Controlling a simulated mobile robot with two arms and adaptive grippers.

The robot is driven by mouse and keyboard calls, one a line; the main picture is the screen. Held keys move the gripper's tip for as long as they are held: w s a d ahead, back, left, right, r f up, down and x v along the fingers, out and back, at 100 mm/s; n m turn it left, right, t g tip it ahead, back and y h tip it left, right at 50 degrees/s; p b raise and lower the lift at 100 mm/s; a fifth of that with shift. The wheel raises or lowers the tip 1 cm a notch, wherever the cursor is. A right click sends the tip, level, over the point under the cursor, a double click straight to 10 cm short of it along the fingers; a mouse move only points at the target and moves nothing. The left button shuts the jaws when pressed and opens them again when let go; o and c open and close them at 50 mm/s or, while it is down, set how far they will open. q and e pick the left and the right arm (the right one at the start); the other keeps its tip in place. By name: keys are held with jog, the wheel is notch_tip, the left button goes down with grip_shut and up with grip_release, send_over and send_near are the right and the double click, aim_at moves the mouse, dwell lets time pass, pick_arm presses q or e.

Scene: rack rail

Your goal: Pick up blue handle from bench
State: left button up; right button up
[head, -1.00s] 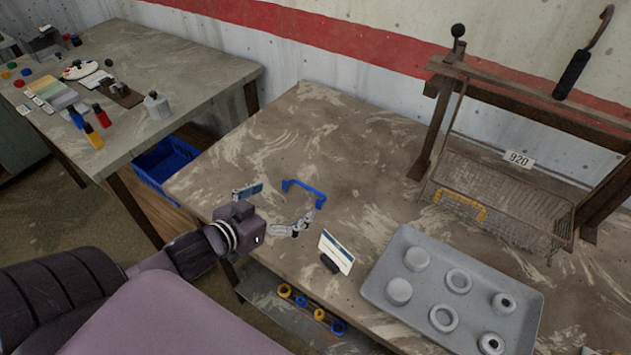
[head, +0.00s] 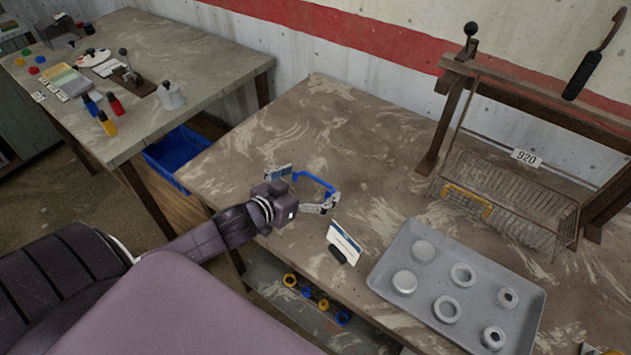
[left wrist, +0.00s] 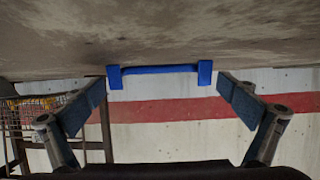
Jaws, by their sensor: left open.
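The blue handle (head: 316,180) lies on the bench (head: 330,120) in the head view, near its left part. My left gripper (head: 303,187) is open, with its two fingers spread toward the two ends of the handle. In the left wrist view the handle (left wrist: 160,70) shows ahead, centred between the open fingers of my left gripper (left wrist: 160,108). No grip on it shows, and I cannot tell whether the fingers touch it. The finger tips partly overlap the handle's ends in the head view. My right gripper is not in view.
A small card on a stand (head: 343,243) stands right of my left gripper. A grey tray (head: 385,275) with several round parts lies further right. The bench behind the blue handle is clear.

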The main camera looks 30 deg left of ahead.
pick_arm(q)
jog(key=c, duration=1.1)
